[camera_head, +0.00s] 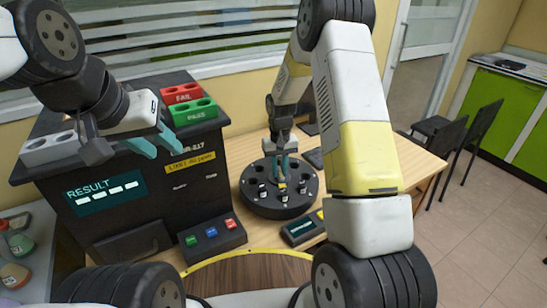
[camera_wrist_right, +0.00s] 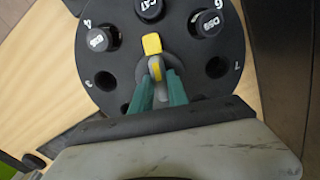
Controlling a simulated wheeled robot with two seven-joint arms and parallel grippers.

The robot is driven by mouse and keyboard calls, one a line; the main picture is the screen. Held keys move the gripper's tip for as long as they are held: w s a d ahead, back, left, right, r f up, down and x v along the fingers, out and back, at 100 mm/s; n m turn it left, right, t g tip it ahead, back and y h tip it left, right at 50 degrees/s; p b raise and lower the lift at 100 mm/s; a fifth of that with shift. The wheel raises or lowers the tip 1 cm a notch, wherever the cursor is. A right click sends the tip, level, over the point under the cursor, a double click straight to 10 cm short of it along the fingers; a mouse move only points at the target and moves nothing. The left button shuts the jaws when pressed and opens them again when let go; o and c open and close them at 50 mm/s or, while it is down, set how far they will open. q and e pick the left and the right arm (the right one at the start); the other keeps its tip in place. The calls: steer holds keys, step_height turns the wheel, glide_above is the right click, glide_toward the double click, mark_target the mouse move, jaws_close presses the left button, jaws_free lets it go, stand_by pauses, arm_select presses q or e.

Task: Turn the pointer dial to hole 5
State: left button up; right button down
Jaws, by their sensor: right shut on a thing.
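The black round dial plate (camera_head: 246,197) stands on the table with several holes around its rim. Its yellow pointer (camera_wrist_right: 152,44) is at the centre and also shows in the head view (camera_head: 282,186). In the right wrist view the pointer aims up at a black-capped vial (camera_wrist_right: 149,10), between the marks 4 and 6; that hole's own number is not readable. My right gripper (camera_wrist_right: 158,88) comes down over the plate with its teal fingers shut on the pointer. My left gripper (camera_head: 169,154) is open and empty in front of the black machine.
The black machine (camera_head: 140,215) with a RESULT screen stands to the left, with red (camera_head: 183,93) and green (camera_head: 195,112) racks on top. A button box (camera_head: 212,238) and a small display (camera_head: 300,230) sit near the plate. Several capped vials stand in the plate.

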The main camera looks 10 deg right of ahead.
mark_target(280, 171)
steer(key=shift+m, duration=0.5)
steer(key=c, duration=1.3)
jaws_free()
steer(key=shift+r, duration=3.9)
